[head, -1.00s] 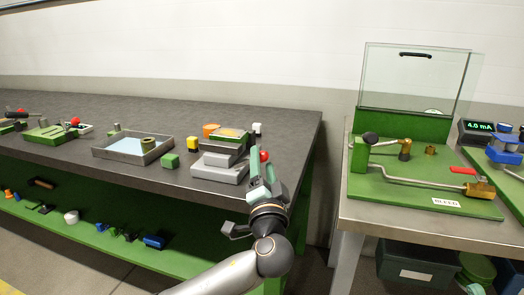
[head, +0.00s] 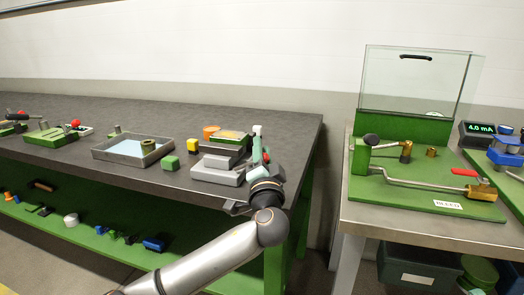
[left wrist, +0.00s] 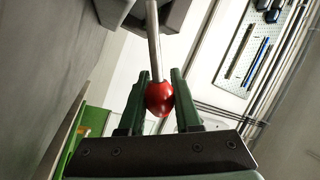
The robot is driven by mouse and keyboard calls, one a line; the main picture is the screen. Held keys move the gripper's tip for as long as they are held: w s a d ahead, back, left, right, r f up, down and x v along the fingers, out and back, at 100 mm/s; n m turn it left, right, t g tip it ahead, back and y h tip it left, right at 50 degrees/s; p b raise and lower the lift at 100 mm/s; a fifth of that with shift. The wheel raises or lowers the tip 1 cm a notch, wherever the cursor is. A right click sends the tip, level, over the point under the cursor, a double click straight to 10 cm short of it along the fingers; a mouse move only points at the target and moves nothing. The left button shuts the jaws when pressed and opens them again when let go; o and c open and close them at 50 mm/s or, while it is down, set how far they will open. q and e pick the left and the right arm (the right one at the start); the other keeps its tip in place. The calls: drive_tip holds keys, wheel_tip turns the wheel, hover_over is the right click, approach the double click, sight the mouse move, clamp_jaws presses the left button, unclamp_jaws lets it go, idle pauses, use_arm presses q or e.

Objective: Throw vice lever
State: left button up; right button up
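The grey vice (head: 218,168) sits at the right end of the long bench. Its lever ends in a red ball knob (head: 266,157) at the vice's right side. In the left wrist view, the lever's metal rod (left wrist: 153,40) runs down to the red knob (left wrist: 159,98). My left gripper (head: 258,140) is at the knob, with one finger on each side of it. In the left wrist view, the two green fingers (left wrist: 160,85) look closed against the knob, with no clear gap. The fingers partly hide the lever in the head view. My right gripper is out of view.
A yellow block (head: 193,144), a green block (head: 169,162) and a grey tray (head: 100,152) lie left of the vice. A second bench (head: 400,226) with a green fixture (head: 420,200) stands to the right, across a gap.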

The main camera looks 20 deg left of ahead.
use_arm(q)
clamp_jaws()
idle(0.9)
